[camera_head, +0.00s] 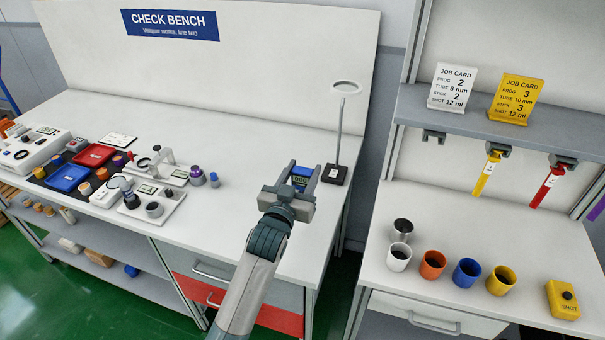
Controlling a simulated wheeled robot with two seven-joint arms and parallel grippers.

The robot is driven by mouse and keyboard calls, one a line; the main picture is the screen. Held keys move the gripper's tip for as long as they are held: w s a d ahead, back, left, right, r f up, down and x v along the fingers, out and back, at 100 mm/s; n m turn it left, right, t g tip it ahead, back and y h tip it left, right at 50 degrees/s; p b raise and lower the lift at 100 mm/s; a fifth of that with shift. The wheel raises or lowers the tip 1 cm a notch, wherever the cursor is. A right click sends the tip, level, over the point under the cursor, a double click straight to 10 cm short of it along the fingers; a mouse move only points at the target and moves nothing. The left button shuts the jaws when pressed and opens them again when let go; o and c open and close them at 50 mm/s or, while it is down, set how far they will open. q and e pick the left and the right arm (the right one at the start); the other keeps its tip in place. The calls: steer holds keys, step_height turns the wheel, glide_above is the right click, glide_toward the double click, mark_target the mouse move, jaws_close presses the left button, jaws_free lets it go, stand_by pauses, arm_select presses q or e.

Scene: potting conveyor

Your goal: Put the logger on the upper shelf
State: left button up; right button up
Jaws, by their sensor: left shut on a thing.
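My left gripper (301,182) is over the right end of the check bench, its fingers pointing away from me. It is shut on a small blue device with a display (301,177), which looks like the logger. Whether the device touches the bench top cannot be told. A grey shelf (420,108) runs above the right-hand bench and bears a white job card (453,87) and a yellow job card (516,98). Another shelf (120,275) lies under the check bench top. My right gripper is not in view.
A ring stand (335,174) with a black base is just right of my left gripper. Instruments and trays crowd the check bench's left part. Several cups (433,264) and a yellow button box (563,299) stand on the right bench. Coloured sticks hang under the grey shelf.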

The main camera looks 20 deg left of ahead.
arm_select(q)
steer(key=shift+s, duration=0.1)
steer(key=shift+s+f, duration=0.25)
steer(key=shift+s, duration=0.05)
steer(key=s+f+b, duration=0.2)
steer(key=s+b, duration=0.1)
steer(key=s, duration=0.9)
steer(key=s+a+f+b, duration=0.1)
steer(key=s+b, duration=0.2)
steer(key=s, duration=0.9)
steer(key=shift+s+a+f+y, duration=0.2)
steer(key=shift+s+f+y, duration=0.1)
steer(key=shift+s+f, duration=0.1)
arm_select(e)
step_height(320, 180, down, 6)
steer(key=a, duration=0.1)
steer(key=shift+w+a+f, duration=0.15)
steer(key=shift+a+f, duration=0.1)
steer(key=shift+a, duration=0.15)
